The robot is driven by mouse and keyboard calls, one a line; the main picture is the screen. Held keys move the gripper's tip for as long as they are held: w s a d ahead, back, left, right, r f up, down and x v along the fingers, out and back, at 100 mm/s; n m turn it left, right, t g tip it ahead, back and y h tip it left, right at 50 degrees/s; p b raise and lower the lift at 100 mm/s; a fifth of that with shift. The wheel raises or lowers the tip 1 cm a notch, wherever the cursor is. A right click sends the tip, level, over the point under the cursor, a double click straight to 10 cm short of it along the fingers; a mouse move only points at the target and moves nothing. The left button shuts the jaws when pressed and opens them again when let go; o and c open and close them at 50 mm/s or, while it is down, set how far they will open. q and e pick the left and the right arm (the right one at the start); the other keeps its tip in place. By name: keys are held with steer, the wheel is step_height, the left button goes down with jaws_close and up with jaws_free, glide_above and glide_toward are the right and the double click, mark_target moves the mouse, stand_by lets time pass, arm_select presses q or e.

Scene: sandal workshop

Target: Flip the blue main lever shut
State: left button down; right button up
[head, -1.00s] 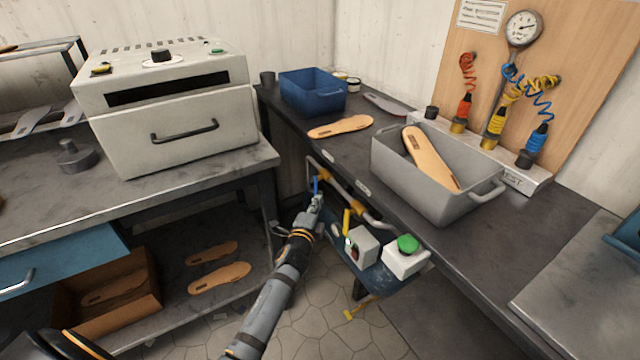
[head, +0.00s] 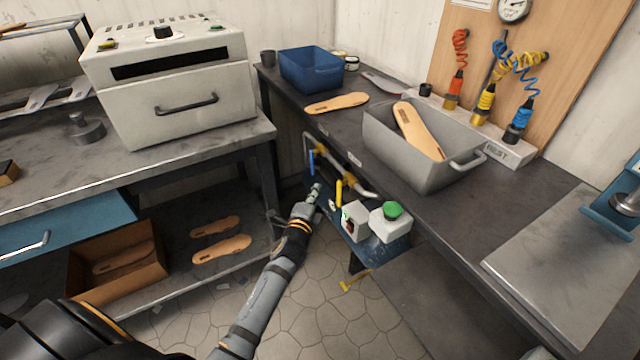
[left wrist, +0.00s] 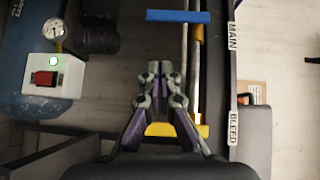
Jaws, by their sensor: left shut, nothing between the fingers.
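The blue main lever (head: 311,162) hangs from the pipe under the right bench's front edge. In the left wrist view the blue lever (left wrist: 178,16) lies across the pipe (left wrist: 195,70), at about a right angle to it, level with the MAIN label (left wrist: 232,36). My left gripper (head: 316,187) is shut and empty, just below the lever with a small gap. In the left wrist view its fingertips (left wrist: 160,68) point towards the lever's side, apart from it. My right gripper is not in view.
A yellow lever (head: 339,193) sits on the same pipe, by the BLEED label (left wrist: 234,126); my fingers partly overlap it in the wrist view. A white box with a green button (head: 391,210) and a small box with a red switch (left wrist: 45,78) stand close by.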

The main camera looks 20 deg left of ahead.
arm_select(q)
steer(key=s, duration=0.5)
steer(key=shift+s+d+f, duration=0.15)
steer(key=shift+s, duration=0.25)
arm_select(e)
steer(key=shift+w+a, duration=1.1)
